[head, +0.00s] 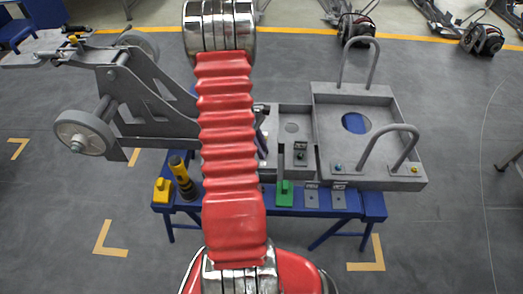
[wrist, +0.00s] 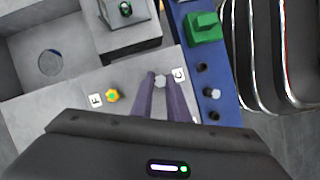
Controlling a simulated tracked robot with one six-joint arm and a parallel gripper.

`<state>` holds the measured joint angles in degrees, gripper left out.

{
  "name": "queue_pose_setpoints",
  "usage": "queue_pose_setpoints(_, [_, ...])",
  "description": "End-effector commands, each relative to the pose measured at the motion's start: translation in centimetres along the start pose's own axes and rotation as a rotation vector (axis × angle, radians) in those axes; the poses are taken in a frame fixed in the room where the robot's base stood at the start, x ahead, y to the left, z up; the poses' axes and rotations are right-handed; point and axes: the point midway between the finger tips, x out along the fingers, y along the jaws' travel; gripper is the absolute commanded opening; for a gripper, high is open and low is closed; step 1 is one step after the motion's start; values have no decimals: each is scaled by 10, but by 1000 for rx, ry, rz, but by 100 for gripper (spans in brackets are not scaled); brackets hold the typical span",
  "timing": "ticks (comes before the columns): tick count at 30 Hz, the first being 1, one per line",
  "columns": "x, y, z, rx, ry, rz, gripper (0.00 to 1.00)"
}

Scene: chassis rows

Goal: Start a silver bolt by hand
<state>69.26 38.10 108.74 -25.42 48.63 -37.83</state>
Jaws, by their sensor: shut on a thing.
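My gripper (wrist: 165,84) is shut on a silver bolt (wrist: 160,79), whose hex head shows between the purple fingertips in the wrist view. The bolt is over the grey chassis plate (wrist: 75,125), beside the label C (wrist: 179,74). Whether its tip is in a hole is hidden. Another silver bolt (wrist: 213,92) stands on the blue bench strip between dark holes. A green bolt (wrist: 125,9) is on a raised grey block. In the head view my red arm hides most of the gripper; only a purple finger (head: 262,143) shows.
A green block (head: 284,193) stands on the blue bench (head: 370,205). A grey tray with two handles (head: 342,97) is at the right. A wheeled chassis part (head: 150,95) is at the left. A yellow-and-black tool (head: 182,178) stands by a yellow block (head: 162,191).

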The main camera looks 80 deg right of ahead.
Motion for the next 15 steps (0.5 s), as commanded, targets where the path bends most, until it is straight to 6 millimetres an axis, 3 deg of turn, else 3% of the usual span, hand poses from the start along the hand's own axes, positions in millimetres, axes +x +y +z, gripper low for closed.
queue_pose_setpoints(4, [1, 1, 1, 123, -2, -53, 0])
queue_pose_setpoints(13, [0, 1, 1, 128, -2, -54, 0])
queue_pose_setpoints(14, [0, 1, 1, 128, -2, -54, 16])
queue_pose_setpoints(15, [0, 1, 1, 128, -2, -54, 18])
